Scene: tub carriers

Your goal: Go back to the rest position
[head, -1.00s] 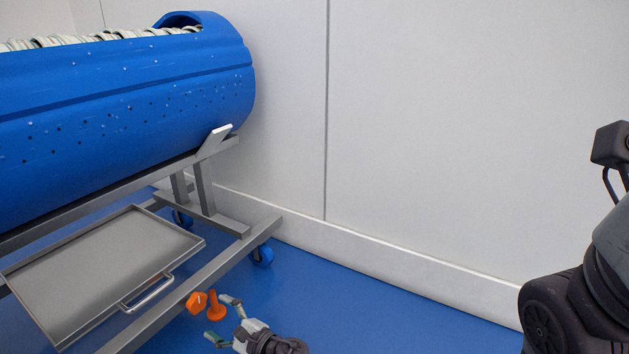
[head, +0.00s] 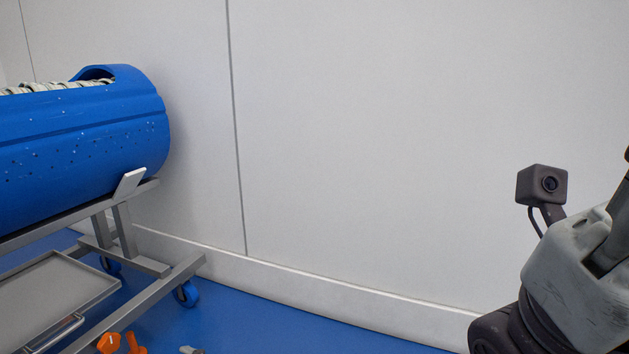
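Only a small grey tip of my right gripper (head: 190,350) shows at the bottom edge of the head view. It lies just right of the orange knobs and appears apart from them. The rest of this gripper is cut off by the frame, so its opening cannot be told. My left gripper is not in view. The blue tub (head: 80,140) lies on its side on a grey metal carrier (head: 125,225) at the left. Pale rolled or folded material shows in the opening along its top.
A grey tray (head: 50,290) sits low in the carrier. Two orange knobs (head: 109,343) are near the carrier's low rail. A blue caster (head: 187,293) stands on the blue floor (head: 270,325). A white wall (head: 400,130) closes the back. My arm fills the right edge.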

